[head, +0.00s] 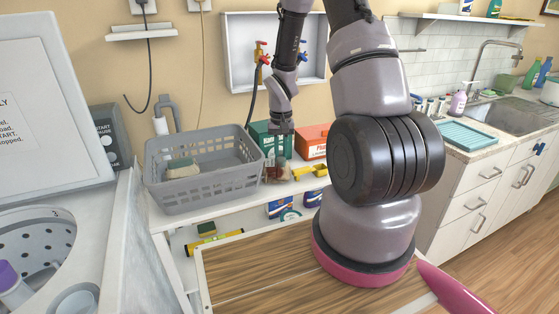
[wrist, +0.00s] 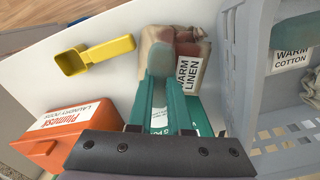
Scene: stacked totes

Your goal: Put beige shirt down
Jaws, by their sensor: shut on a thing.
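The beige shirt (wrist: 155,38) is a small bundle of beige and reddish-brown cloth with a white "WARM LINEN" tag (wrist: 190,72). My gripper (wrist: 161,60) is shut on it, and the fingertips cover part of the cloth. In the head view, the shirt (head: 273,174) shows small and low at the white shelf top, just right of the grey basket, with my gripper (head: 281,152) pointing down over it. I cannot tell whether the cloth's underside touches the surface.
The grey basket (head: 205,190) holds a sponge-like item and, in the wrist view, cloth tagged "WARM COTTON". A green box (head: 262,135) and an orange box (head: 312,141) stand behind. A yellow scoop (wrist: 95,54) lies beside the shirt. White surface is bare around the scoop.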

